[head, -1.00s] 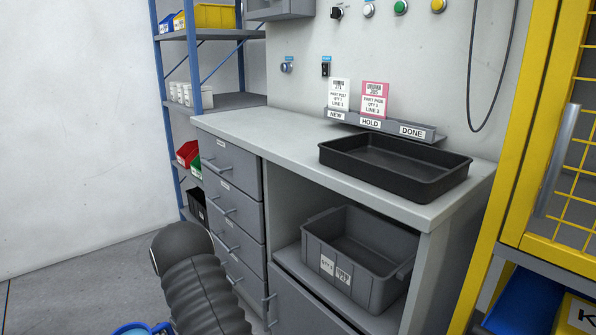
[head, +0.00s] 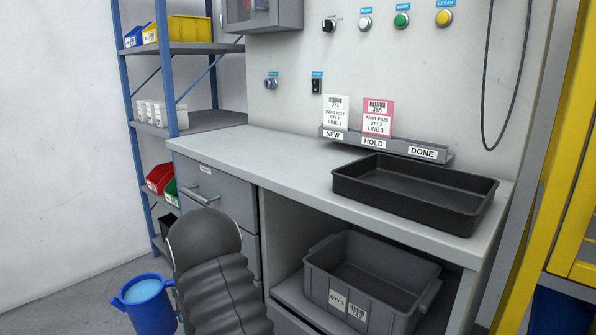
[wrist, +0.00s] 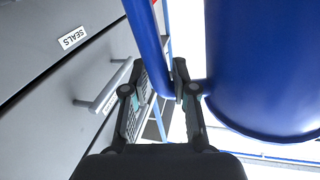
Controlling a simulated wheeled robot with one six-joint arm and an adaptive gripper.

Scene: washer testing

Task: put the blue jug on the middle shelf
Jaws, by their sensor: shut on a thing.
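The blue jug (head: 152,318) shows at the lower left of the head view, upright, with pale blue liquid inside. In the wrist view the jug's body (wrist: 262,75) fills the right side. My gripper (wrist: 159,82) is shut on the jug's handle, a blue bar between its fingers. In the head view my dark arm hides the gripper. The middle shelf (head: 218,122) is on the blue-post rack at the left back, above and behind the jug. It bears several white containers (head: 160,113) at its left; its right part is bare.
The workbench (head: 255,158) with drawers stands right of the rack and bears a black tray (head: 415,205). A grey crate (head: 375,290) sits beneath. Yellow bins (head: 190,28) stand on the shelf above, red and green bins (head: 160,178) below. Open floor lies at the left.

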